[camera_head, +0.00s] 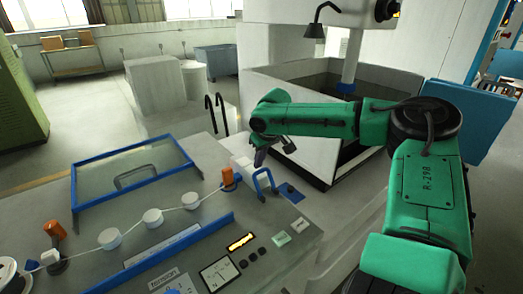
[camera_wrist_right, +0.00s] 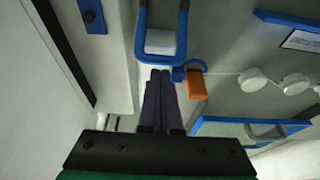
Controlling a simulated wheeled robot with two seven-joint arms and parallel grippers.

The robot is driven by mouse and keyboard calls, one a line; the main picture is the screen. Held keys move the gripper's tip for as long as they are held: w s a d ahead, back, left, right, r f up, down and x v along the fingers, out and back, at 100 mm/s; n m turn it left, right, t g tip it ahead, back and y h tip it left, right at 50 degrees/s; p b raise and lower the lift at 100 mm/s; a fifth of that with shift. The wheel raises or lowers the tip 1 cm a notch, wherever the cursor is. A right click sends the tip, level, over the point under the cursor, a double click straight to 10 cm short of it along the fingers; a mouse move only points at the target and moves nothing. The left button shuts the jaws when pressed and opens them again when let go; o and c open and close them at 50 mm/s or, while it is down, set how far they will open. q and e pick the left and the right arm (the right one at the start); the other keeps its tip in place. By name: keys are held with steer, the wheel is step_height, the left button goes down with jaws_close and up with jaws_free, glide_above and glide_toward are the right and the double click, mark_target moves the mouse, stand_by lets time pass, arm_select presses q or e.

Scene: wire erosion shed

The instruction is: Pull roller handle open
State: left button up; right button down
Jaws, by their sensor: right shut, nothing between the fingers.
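A blue looped handle (camera_head: 263,181) stands near the far right edge of the machine panel, beside an orange grip (camera_head: 228,178). In the right wrist view the blue handle (camera_wrist_right: 141,35) frames a white block (camera_wrist_right: 160,42), and the orange grip (camera_wrist_right: 196,85) hangs from a blue ring beside it. I cannot tell which part is the roller handle. My right gripper (camera_head: 261,157) is just above and behind the blue handle. Its fingers (camera_wrist_right: 160,73) are shut and empty, with tips close to the white block; contact cannot be told. My left gripper is not in view.
The panel (camera_head: 265,215) carries several white rollers (camera_head: 152,217) with a wire, a second orange grip (camera_head: 54,230), and a blue-framed clear cover (camera_head: 130,178). Buttons and a dial (camera_head: 219,273) lie in front. A walled tank (camera_head: 300,85) stands behind my right arm.

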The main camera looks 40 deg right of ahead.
steer(key=shift+x, duration=1.25)
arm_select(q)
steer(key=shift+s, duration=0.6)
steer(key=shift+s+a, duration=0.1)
arm_select(e)
steer(key=shift+r, duration=0.1)
steer(key=shift+a+t, duration=0.1)
steer(key=shift+t, duration=0.3)
steer(key=shift+s+r, duration=0.2)
steer(key=shift+s, duration=0.1)
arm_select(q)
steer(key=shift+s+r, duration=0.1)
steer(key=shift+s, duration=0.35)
arm_select(e)
steer(key=shift+t, duration=0.4)
